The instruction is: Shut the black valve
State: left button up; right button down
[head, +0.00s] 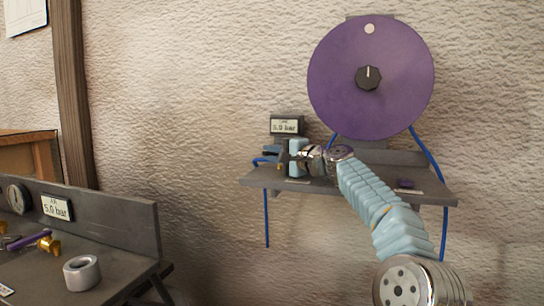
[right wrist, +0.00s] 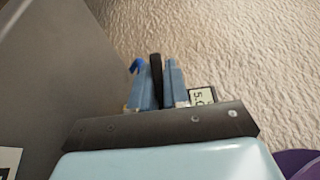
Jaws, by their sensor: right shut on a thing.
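My right arm reaches from the lower right in the head view to a small wall shelf. My right gripper (head: 268,159) is at the shelf's left end, below a small display. In the right wrist view, its two blue fingers (right wrist: 157,82) are shut on a dark, narrow bar, the black valve's handle (right wrist: 155,66). The bar stands between the fingers and sticks out slightly past their tips. The valve's body is hidden behind the gripper in both views. My left gripper is not in view.
The display (head: 286,125) reads 5.0 bar. A large purple disc (head: 335,90) with a black knob (head: 368,77) is above the shelf (head: 430,194). Blue hoses (head: 266,220) hang there. A left bench holds a purple-handled valve (head: 30,239), a grey ring (head: 82,273) and another display (head: 56,207).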

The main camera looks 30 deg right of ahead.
dwell(0.3)
jog(key=c, duration=1.2)
grip_release()
jog(key=b+v, duration=0.2)
jog(key=v, duration=0.7)
jog(key=shift+d+f+b, duration=0.1)
jog(key=shift+f+b, duration=0.05)
jog(key=shift+b, duration=0.2)
jog(key=v, duration=0.5)
jog(key=shift+w, duration=0.1)
